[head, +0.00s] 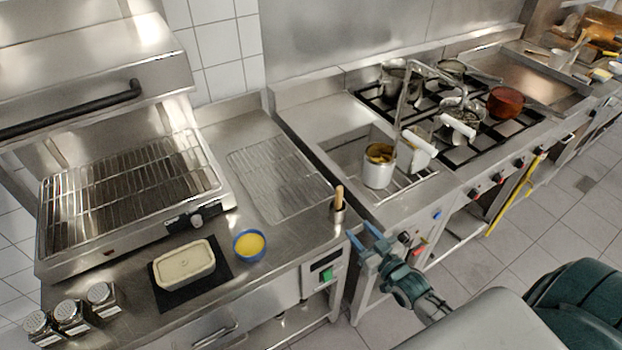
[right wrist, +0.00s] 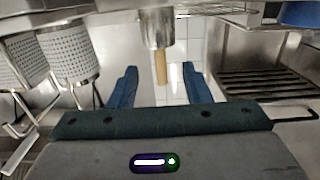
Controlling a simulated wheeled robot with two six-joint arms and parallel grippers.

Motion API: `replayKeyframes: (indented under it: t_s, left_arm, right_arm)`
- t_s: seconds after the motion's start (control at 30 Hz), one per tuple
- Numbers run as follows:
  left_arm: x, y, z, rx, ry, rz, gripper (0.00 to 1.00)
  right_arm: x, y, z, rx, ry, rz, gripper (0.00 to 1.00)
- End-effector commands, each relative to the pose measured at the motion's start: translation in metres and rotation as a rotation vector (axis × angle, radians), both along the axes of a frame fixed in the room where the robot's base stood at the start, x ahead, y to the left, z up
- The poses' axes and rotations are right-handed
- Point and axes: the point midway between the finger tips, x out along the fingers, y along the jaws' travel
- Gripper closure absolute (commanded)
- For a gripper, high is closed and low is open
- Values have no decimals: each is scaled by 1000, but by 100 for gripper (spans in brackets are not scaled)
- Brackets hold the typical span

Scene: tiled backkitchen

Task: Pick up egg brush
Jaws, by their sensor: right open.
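The egg brush (head: 339,196) shows only as a light wooden handle standing up out of a small metal cup (head: 338,213) at the counter's right front corner. Its head is hidden in the cup. My right gripper (head: 361,232) is open, with blue fingers, just right of and in front of the cup. In the right wrist view, which looks upside down, the brush handle (right wrist: 161,70) shows between the open fingers, ahead of them, with the cup (right wrist: 156,28) above it. I see no contact. My left gripper is not in view.
A blue bowl (head: 249,257) of yellow liquid and a cream dish (head: 184,268) on a dark mat stand left of the cup. Several shakers (head: 72,318) are at front left. A wire rack (head: 280,178) lies behind.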

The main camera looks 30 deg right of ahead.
Motion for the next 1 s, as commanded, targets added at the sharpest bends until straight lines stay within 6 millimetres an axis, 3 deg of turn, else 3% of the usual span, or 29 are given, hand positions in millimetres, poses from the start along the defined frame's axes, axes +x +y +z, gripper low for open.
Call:
replayKeyframes:
  t_s: [0.03, 0.17, 0.33, 0.43, 0.77, 1.0]
  left_arm:
    - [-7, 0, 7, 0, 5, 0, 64]
    - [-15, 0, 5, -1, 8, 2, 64]
    - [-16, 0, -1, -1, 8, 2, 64]
    - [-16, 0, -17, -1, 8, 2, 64]
    - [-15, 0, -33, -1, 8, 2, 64]
    - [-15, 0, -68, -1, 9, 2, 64]
  right_arm:
    - [1, -3, 10, 1, -16, -2, 56]
    - [6, -6, 14, 6, -42, -3, 56]
    - [34, -4, 13, 5, -46, -3, 56]
    - [45, -3, 9, 5, -46, -1, 56]
    - [64, -2, 12, 4, -44, -1, 56]
    - [86, -2, 12, 5, -45, -1, 56]
